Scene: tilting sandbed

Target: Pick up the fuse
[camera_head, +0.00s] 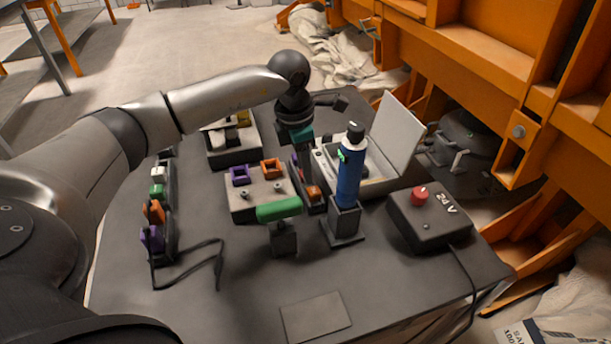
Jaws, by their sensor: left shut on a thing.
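My left gripper (307,172) reaches down from above at the middle of the table. Its fingers are shut at a narrow dark holder with an orange fuse (313,192) and a purple piece beside it. The grip looks to be on a fuse there, but the fingers hide the contact and I cannot tell whether it is lifted. A grey block left of the gripper carries a purple fuse (239,176) and an orange fuse (270,169). A dark rack at the left holds white, green (157,190), orange and purple fuses. My right gripper is out of view.
A blue bottle (350,175) stands upright in a dark holder just right of the gripper. A green-handled tool (279,209) stands in front. Behind the bottle is an open-lidded case (397,130). A 24 V box (428,218) with a red button sits right. The table's front is mostly clear.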

